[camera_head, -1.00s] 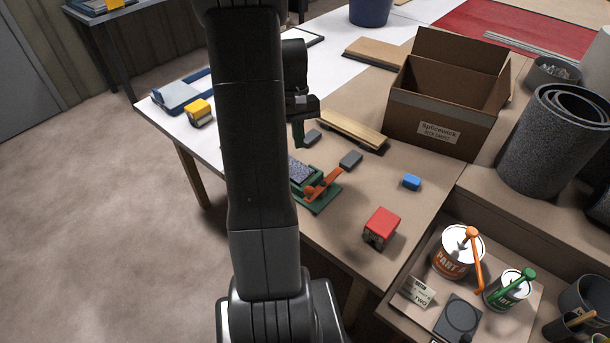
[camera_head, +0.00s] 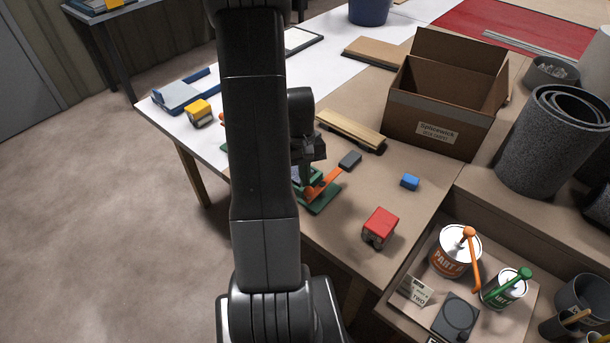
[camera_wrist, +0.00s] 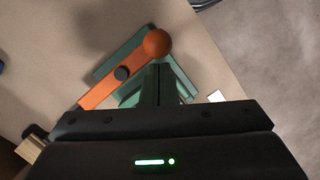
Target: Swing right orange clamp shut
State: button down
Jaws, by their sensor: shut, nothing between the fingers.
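The right orange clamp (camera_head: 325,185) is a flat orange lever on a green base (camera_head: 318,203) near the front edge of the bench. In the wrist view the orange lever (camera_wrist: 98,92) runs diagonally from lower left to a round orange knob (camera_wrist: 157,43), with a dark pivot on it. My gripper (camera_head: 308,178) is over the clamp's left part. In the wrist view its closed fingers (camera_wrist: 158,80) point at the knob, just below it in the picture. I cannot tell whether they touch it. My arm hides most of the rest of the green fixture.
A wooden plank (camera_head: 350,130) and an open cardboard box (camera_head: 430,130) stand behind.

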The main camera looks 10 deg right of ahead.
jog(key=shift+s+n+b, duration=0.35)
jog(key=shift+n, duration=0.55)
jog(key=n, duration=0.1)
jog(key=s+n+h, duration=0.1)
jog(key=shift+d+n+b, duration=0.2)
jog(key=shift+n+b, duration=0.1)
jog(key=shift+b, duration=0.1)
jog(key=s+n, duration=0.1)
jog(key=n, duration=0.1)
jog(key=d+n+t+h+b, duration=0.1)
jog(key=n, duration=0.1)
jog(key=shift+s+d, duration=0.15)
jog(key=shift+s, duration=0.25)
jog(key=n, duration=0.1)
jog(key=d+n, duration=0.1)
jog(key=n, duration=0.1)
jog(key=s+n, duration=0.1)
jog(key=n, duration=0.1)
jog(key=shift+d+t, duration=0.35)
jog(key=shift+t, duration=0.05)
jog(key=d+n, duration=0.1)
jog(key=d+n+t+p, duration=0.1)
jog(key=n, duration=0.1)
jog(key=shift+s+n+h, duration=0.15)
jog(key=shift+n+h, duration=0.15)
jog(key=shift+d, duration=0.15)
